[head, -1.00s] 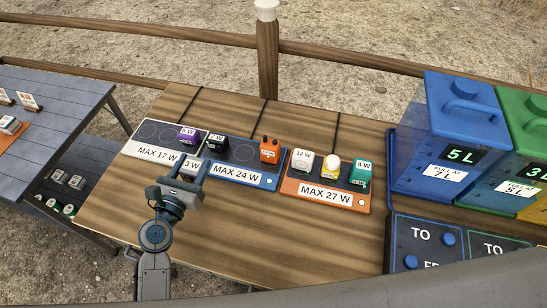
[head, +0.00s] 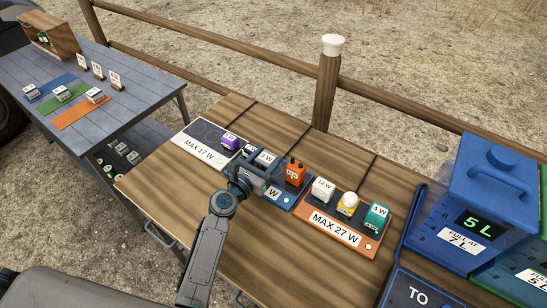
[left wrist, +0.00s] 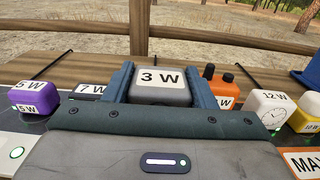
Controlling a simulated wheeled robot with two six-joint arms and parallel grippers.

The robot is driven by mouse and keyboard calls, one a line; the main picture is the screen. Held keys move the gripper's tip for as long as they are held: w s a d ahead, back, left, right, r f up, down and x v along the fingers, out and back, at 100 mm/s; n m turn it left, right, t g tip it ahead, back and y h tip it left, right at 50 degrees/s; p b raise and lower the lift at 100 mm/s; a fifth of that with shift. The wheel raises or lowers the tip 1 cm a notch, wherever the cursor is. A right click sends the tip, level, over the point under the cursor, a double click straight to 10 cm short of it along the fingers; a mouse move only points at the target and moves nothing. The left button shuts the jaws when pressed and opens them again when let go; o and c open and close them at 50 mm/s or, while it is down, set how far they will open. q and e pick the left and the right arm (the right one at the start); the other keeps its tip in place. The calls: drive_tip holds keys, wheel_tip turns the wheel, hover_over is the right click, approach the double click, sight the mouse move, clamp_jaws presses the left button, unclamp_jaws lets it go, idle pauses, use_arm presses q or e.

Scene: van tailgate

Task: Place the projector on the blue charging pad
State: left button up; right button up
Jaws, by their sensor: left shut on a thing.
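The grey device labelled 3 W, apparently the projector (head: 265,157), is between the fingers of my left gripper (head: 258,175). The left wrist view shows it upright (left wrist: 160,86), with a blue finger on each side. My left gripper is shut on it, over the blue charging pad (head: 291,204) marked MAX 24 W. Whether its underside touches the pad is hidden. A dark 7 W device (head: 249,149) is just behind and left of it. An orange two-knobbed device (head: 295,173) stands to its right on the blue pad. My right gripper is not in view.
A white pad (head: 190,132) at left has a purple 5 W device (head: 230,141) at its right end. The orange pad (head: 366,246) at right bears white, yellow and teal devices. A blue water container (head: 487,190) stands farther right. Another table (head: 140,95) is at left.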

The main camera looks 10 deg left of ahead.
sight(271, 153)
use_arm(q)
drive_tip(key=x, duration=0.3)
drive_tip(key=shift+w+a+f, duration=0.15)
drive_tip(key=shift+w, duration=0.05)
drive_tip(key=f, duration=0.1)
drive_tip(key=f+b, duration=0.1)
drive_tip(key=f, duration=0.1)
drive_tip(key=shift+w+f, duration=0.25)
drive_tip(key=shift+w, duration=0.1)
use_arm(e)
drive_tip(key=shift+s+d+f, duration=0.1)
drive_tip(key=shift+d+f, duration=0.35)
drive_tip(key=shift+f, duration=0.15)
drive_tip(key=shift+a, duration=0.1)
use_arm(q)
drive_tip(key=shift+f+b, duration=0.1)
drive_tip(key=shift+b, duration=0.2)
drive_tip(key=o, duration=0.9)
drive_tip(key=shift+f, duration=0.1)
drive_tip(key=shift+c, duration=0.2)
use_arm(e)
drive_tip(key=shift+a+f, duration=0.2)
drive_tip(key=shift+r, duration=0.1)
